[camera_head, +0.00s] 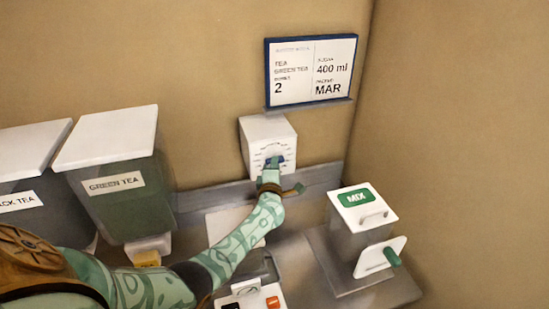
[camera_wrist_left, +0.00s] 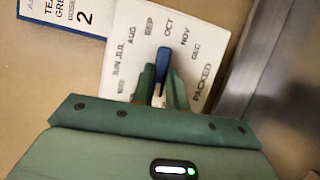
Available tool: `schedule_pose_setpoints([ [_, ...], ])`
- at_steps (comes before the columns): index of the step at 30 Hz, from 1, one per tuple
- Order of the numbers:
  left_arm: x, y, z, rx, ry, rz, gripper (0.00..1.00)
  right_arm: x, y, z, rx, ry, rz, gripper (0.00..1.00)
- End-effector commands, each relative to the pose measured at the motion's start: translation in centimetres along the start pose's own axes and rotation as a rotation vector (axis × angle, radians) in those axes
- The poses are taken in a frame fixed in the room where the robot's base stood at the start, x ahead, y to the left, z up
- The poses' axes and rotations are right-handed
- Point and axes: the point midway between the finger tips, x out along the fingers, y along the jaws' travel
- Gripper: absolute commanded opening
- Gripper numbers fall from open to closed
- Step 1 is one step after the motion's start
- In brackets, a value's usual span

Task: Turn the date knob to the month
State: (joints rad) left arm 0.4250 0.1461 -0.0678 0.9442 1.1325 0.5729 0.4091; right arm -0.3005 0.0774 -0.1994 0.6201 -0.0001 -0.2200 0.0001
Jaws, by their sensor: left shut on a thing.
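The white date dial box (camera_head: 268,139) is on the wall, with a dark blue knob (camera_wrist_left: 163,66) on its face. My left gripper (camera_head: 272,170) reaches up to the dial and is shut on the knob; its green fingers show on both sides of the knob in the left wrist view (camera_wrist_left: 160,88). The knob's visible end points toward OCT, between SEP and NOV; its other end and the months there are hidden by the gripper. The order sign (camera_head: 311,70) above reads GREEN TEA, 2, 400 ml and MAR. My right gripper is not in view.
A GREEN TEA bin (camera_head: 128,190) and a BLACK TEA bin (camera_head: 30,203) stand at the left. A MIX box (camera_head: 364,208) with a green-handled flap stands at the right. A small panel with an orange button (camera_head: 272,303) is below my arm.

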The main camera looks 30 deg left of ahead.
Motion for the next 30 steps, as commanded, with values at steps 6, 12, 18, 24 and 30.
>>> schedule_pose_setpoints([
  [6, -0.1, 0.1, 0.0, 0.072, 0.000, -0.032, 0.00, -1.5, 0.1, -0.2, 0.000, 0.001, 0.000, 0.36],
  [12, 0.0, 0.0, 0.0, 0.096, 0.001, -0.043, 0.00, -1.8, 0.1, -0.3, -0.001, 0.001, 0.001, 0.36],
  [18, 0.0, -0.1, 0.0, 0.099, 0.001, -0.044, 0.00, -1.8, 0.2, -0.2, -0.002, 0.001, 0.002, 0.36],
  [24, -0.1, -0.1, 0.0, 0.099, 0.001, -0.044, 0.23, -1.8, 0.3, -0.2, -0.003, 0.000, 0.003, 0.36],
  [30, 0.0, 0.0, 0.0, 0.098, 0.001, -0.042, 0.36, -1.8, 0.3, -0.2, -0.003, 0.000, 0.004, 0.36],
])
